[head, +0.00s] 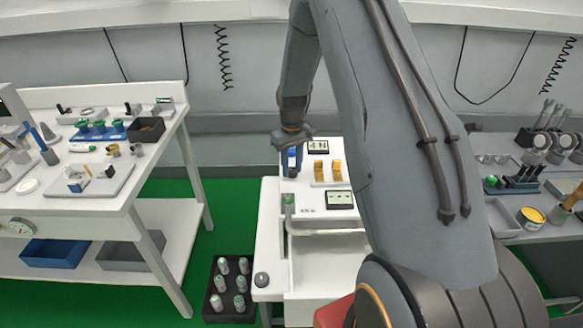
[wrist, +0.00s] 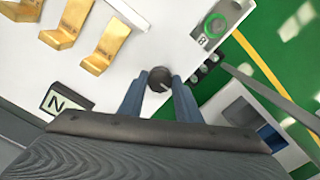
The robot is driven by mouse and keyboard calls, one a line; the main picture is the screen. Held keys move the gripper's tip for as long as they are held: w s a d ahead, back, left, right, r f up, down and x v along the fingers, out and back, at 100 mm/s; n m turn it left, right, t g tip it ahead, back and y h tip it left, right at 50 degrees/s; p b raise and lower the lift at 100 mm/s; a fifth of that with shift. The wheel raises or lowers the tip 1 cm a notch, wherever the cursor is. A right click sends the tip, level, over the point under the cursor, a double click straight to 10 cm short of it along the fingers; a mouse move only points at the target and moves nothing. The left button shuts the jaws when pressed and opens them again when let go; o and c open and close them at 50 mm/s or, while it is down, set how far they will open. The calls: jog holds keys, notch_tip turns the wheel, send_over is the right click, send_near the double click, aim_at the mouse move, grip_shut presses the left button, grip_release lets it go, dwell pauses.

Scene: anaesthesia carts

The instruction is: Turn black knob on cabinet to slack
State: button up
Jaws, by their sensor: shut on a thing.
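The black knob (wrist: 160,79) on the white cabinet (wrist: 100,75) is round with a light pointer line on its face, seen in the wrist view. My gripper (wrist: 160,84) has its two blue fingers on either side of the knob and is shut on it. In the head view my gripper (head: 291,160) is at the left part of the white cabinet's top (head: 268,215), and it hides the knob there. I cannot read any marks around the knob.
Golden brackets (wrist: 109,46) and a small display marked N (wrist: 66,101) are near the knob. A black crate of bottles (head: 214,300) stands on the green floor. A laden table (head: 120,205) is at left.

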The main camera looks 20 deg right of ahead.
aim_at(292, 169)
jog(key=shift+w+r+n, duration=0.1)
jog(key=shift+w+n, duration=0.05)
jog(key=shift+n, duration=0.15)
dwell(0.4)
jog(key=o, duration=1.1)
jog(key=shift+c, duration=0.2)
notch_tip(292, 169, up, 7)
jog(key=shift+r+b, duration=0.1)
jog(key=shift+b, duration=0.8)
jog(key=shift+r, duration=0.25)
